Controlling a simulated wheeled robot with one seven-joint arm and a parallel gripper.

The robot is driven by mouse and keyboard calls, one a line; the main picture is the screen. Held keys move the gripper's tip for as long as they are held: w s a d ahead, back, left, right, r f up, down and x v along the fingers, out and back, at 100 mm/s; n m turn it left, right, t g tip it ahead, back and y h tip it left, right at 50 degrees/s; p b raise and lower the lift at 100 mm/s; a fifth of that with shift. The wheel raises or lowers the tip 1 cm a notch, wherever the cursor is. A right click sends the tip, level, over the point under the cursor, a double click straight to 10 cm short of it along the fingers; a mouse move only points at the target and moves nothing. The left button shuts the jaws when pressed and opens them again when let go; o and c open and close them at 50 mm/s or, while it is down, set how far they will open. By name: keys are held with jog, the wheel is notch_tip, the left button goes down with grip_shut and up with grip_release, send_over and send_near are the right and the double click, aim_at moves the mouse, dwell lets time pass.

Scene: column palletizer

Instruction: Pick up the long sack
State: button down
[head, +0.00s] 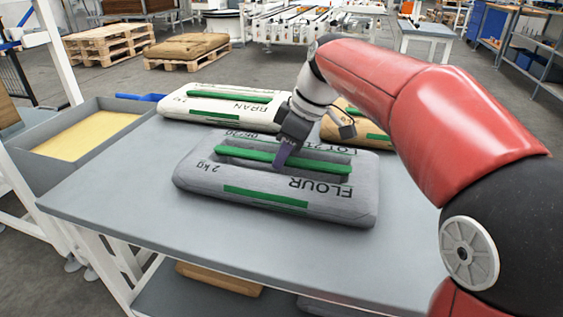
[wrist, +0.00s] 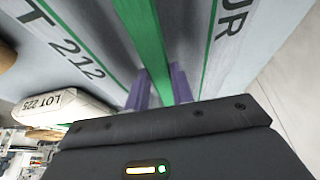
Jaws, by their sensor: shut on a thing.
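A long grey sack (head: 325,207) printed "FLOUR" and "2 kg" lies flat on the grey table (head: 110,200) in the head view. A green grip bar (head: 243,154) runs along its top, with a green stripe on its side. My gripper (head: 281,162) points down at the middle of this bar. In the wrist view its purple fingers (wrist: 160,92) stand on either side of the green bar (wrist: 146,40), shut on it. The fingers hide a short part of the bar. I cannot tell any gap under the sack.
A white sack (head: 215,103) marked "BRAN" lies behind the grey one. A tan sack (head: 365,131) lies behind my arm, partly hidden. A grey bin (head: 50,172) with yellow contents stands left of the table. The table's front left is clear.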

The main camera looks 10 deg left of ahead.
notch_tip(320, 180, up, 21)
jog(key=p, duration=0.2)
jog(key=shift+p, duration=0.4)
jog(key=shift+s+d+f, duration=0.1)
jog(key=shift+s, duration=0.1)
